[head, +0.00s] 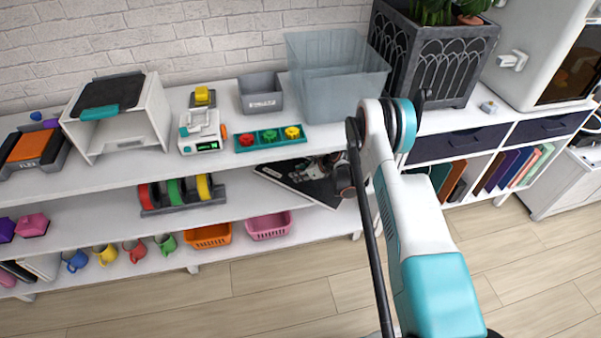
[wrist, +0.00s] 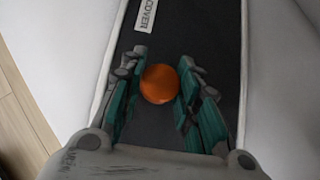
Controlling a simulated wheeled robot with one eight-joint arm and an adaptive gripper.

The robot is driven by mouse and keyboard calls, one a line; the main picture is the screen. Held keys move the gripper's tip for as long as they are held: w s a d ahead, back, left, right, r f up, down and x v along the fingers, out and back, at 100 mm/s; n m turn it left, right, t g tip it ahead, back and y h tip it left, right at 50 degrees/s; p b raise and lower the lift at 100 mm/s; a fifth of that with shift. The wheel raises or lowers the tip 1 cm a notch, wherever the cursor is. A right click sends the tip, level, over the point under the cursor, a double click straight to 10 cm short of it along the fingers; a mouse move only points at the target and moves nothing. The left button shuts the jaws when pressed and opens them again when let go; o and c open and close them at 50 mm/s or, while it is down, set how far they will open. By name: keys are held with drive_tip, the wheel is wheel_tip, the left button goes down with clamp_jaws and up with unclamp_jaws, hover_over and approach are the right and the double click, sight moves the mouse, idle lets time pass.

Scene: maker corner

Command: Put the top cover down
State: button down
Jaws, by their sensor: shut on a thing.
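The top cover (head: 290,180) is a dark flat panel with a pale edge. In the head view it appears tilted by the front edge of the upper shelf, partly hidden behind my arm and gripper. In the wrist view the cover (wrist: 203,38) fills the middle, with a "COVER" label and a round orange knob (wrist: 159,84). My gripper (wrist: 160,88) has its teal fingers on both sides of the knob and is shut on it. In the head view my gripper (head: 330,170) is small, dark and hard to make out. I cannot tell whether the cover touches the shelf.
The upper shelf (head: 225,155) holds a teal tray with coloured knobs (head: 270,138), a grey bin (head: 261,93), a clear tub (head: 340,85) and a white open-fronted box (head: 155,110). Coloured spools (head: 175,191) stand on the middle shelf, with free room to their right. Pink (head: 268,226) and orange baskets sit below.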

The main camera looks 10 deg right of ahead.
drive_tip(key=shift+d, duration=0.1)
drive_tip(key=c, duration=1.2)
unclamp_jaws()
drive_tip(key=shift+s+d+r+p, duration=0.15)
drive_tip(key=shift+r+p, duration=0.2)
drive_tip(key=shift+r, duration=0.05)
drive_tip(key=p, duration=0.3)
hover_over(328, 192)
drive_tip(key=w+a, duration=0.1)
drive_tip(key=shift+a+r, duration=0.1)
drive_tip(key=shift+r, duration=0.05)
drive_tip(key=shift+s+d, duration=0.5)
drive_tip(key=shift+s, duration=0.1)
